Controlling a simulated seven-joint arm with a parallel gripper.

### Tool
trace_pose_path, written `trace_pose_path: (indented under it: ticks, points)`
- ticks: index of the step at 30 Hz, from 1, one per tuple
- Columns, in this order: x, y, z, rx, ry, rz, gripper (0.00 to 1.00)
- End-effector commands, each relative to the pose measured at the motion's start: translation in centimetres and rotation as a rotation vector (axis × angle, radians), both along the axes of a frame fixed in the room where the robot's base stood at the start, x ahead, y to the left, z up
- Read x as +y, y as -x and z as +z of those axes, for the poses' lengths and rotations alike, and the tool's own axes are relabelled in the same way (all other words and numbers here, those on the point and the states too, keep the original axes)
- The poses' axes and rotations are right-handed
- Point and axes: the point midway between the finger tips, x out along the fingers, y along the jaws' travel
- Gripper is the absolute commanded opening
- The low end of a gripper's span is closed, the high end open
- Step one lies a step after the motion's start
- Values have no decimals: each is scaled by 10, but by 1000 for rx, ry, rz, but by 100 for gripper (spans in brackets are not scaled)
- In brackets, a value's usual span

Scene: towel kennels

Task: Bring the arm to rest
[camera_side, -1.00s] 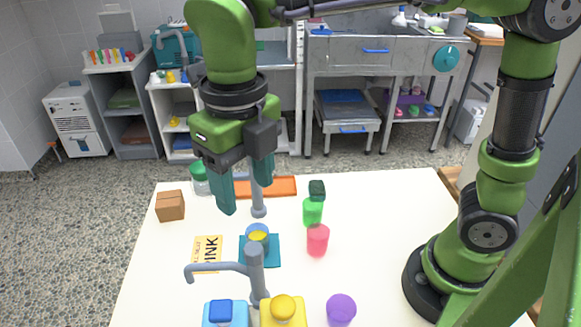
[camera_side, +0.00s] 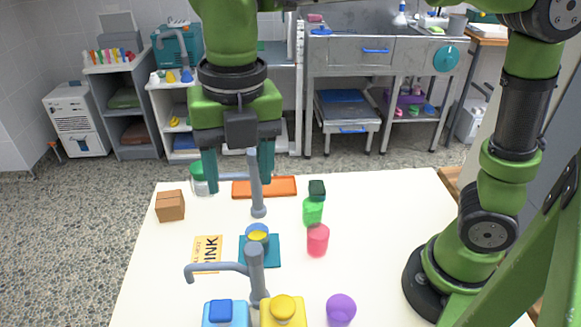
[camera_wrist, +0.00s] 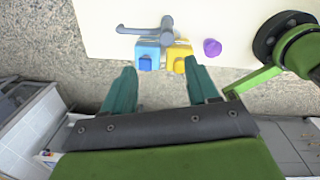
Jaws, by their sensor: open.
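On the table are a brown box (camera_side: 170,206), an orange tray (camera_side: 277,187), a green bottle (camera_side: 312,212), a pink cup (camera_side: 318,240), a purple cup (camera_side: 341,308), a grey tap (camera_side: 256,270), and blue (camera_side: 222,316) and yellow (camera_side: 284,312) blocks.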

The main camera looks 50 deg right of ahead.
Motion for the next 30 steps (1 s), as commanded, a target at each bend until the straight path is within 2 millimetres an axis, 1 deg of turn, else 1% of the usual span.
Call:
trace_pose_path:
  ticks: [1,5,11,12,17,18,20,21,23,24,27,30]
  points:
    - [-6,0,-4,-9,-12,-132,59]
    - [-24,-3,-14,-32,-61,-518,59]
    - [-62,-4,-26,-52,-188,-1150,59]
    - [-71,-4,-28,-53,-222,-1281,59]
    - [-111,1,-36,-24,-391,-1823,59]
    - [-122,3,-38,-8,-444,-1961,59]
    - [-140,7,-41,25,-534,-2169,59]
    - [-151,11,-43,53,-598,-2302,59]
    - [-169,17,-46,105,-700,-2489,59]
    - [-181,22,-48,146,-774,-2602,59]
    - [-200,34,-52,212,-899,-2742,59]
    - [-211,41,-51,226,-953,-2772,59]
